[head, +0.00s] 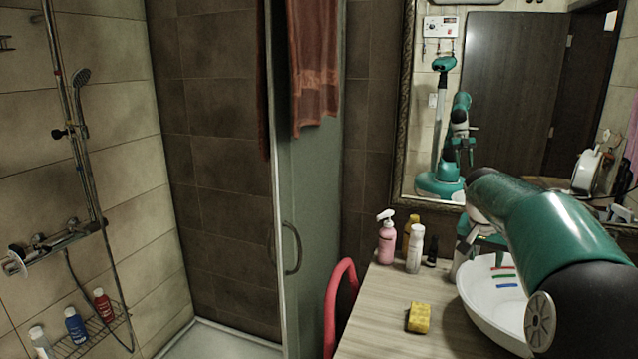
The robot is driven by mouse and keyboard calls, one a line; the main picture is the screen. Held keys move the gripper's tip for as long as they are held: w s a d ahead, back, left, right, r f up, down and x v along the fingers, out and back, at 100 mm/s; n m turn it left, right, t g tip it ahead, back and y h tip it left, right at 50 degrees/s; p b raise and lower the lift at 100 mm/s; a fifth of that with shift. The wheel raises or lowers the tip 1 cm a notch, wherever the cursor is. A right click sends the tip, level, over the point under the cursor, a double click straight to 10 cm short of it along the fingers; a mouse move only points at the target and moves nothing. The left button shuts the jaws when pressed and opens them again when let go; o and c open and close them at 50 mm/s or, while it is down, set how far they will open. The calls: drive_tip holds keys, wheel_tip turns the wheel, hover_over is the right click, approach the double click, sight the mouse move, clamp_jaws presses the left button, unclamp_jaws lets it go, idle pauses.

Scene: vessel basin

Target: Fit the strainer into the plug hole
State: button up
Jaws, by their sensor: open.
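The white vessel basin (480,298) stands on the wooden counter at the right, partly covered by my teal arm. Red, green and blue strips (504,276) show inside it; I cannot tell what they are. My gripper (478,242) hangs at the end of the arm, over the basin's far left edge. It is open, and its fingertips are hard to make out against the things behind. I cannot make out the strainer or the plug hole; much of the basin is hidden by the arm or cut off by the frame.
A yellow sponge (418,317) lies on the counter (385,325) left of the basin. A pink pump bottle (386,240), a white bottle (415,250) and other bottles stand at the back. A mirror (520,100) hangs behind. A red chair (338,290) is beside the counter.

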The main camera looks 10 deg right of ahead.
drive_tip(key=s+a+r+n, duration=0.1)
drive_tip(key=s+a+n, duration=0.15)
drive_tip(key=a, duration=0.45)
drive_tip(key=s+a+r+n+t+y, duration=0.1)
drive_tip(key=s+a, duration=0.2)
drive_tip(key=a, duration=0.3)
drive_tip(key=s+a+r+n, duration=0.1)
drive_tip(key=s+a, duration=0.2)
drive_tip(key=a, duration=0.4)
drive_tip(key=s+a+f+n+t+y, duration=0.1)
drive_tip(key=s+a+f+n, duration=0.1)
drive_tip(key=s+a, duration=0.5)
drive_tip(key=s+a+f+n+t+y, duration=0.1)
drive_tip(key=s+a+f+n+y, duration=0.1)
drive_tip(key=s+a, duration=0.5)
drive_tip(key=s+f+n, duration=0.1)
drive_tip(key=s+f, duration=0.1)
drive_tip(key=s, duration=0.1)
drive_tip(key=shift+f, duration=0.2)
drive_tip(key=shift+c, duration=1)
drive_tip(key=shift+d, duration=0.1)
